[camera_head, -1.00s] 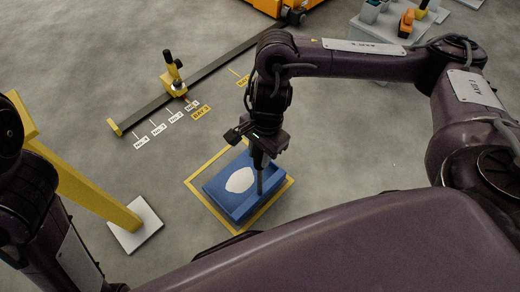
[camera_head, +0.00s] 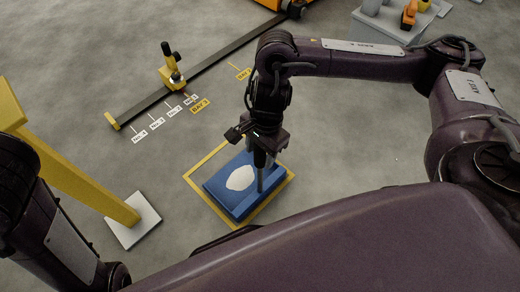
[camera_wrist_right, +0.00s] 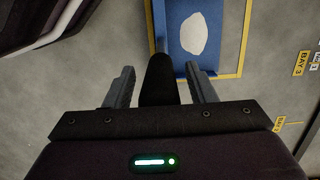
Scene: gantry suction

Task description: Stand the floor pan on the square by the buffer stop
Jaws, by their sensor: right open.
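The floor pan (camera_head: 225,196) is a blue shallow tray with a white patch on its floor. It lies flat inside a yellow square outline (camera_head: 193,188) on the floor; it also shows in the right wrist view (camera_wrist_right: 175,48). My right gripper (camera_head: 268,180) is over the pan's right side, with its two fingers apart, pointing down. In the right wrist view my gripper (camera_wrist_right: 162,80) has spread fingers with nothing held between them. Contact with the pan's wall cannot be told. My left gripper is not in view.
A dark rail (camera_head: 205,68) with a yellow end and a yellow-black unit (camera_head: 172,75) runs beyond the pan, with bay labels beside it. A yellow post (camera_head: 85,185) on a white base plate stands left. A grey table (camera_head: 385,28) is at the back right.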

